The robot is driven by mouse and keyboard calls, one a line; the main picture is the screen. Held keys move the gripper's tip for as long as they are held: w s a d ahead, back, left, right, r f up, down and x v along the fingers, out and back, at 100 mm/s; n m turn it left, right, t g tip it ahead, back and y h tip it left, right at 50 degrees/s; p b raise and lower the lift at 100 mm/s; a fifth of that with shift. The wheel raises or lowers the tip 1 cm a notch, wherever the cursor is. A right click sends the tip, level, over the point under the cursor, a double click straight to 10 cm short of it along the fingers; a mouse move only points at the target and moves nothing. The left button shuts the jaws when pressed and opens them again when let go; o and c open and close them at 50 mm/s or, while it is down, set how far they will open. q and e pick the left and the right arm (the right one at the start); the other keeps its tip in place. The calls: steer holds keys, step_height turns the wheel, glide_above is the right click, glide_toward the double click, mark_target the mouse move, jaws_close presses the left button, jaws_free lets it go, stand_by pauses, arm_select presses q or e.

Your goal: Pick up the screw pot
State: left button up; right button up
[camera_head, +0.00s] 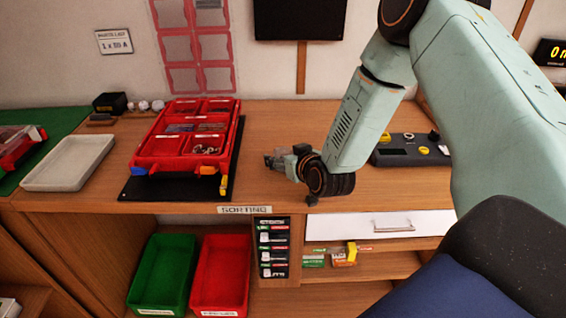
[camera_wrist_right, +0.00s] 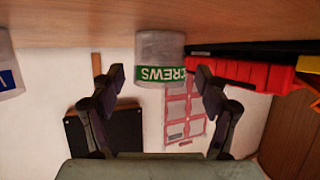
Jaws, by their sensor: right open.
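The screw pot (camera_wrist_right: 160,48) shows in the right wrist view as a pale grey pot with a green band lettered SCREWS. That view is upside down, and the pot stands on the wooden top at its upper edge. My right gripper (camera_wrist_right: 161,78) is open, with one finger to each side of the pot in the picture. I cannot tell whether the fingertips reach past it, and no contact shows. In the head view my right gripper (camera_head: 274,162) is low over the bench, and I cannot make out the pot there. My left gripper is not in view.
A red sorting tray (camera_head: 168,160) on a black mat stands left of the gripper. A second pot (camera_wrist_right: 8,72) with a blue label shows at the wrist view's left edge. A dark control box (camera_head: 405,150) stands right of my arm. A pale tray (camera_head: 70,162) is far left.

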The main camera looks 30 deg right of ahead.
steer(key=shift+s+r, duration=0.1)
steer(key=shift+s, duration=0.05)
steer(key=shift+c, duration=0.4)
steer(key=shift+c, duration=0.7)
steer(key=c, duration=1)
steer(key=shift+c, duration=0.2)
steer(key=shift+r, duration=0.1)
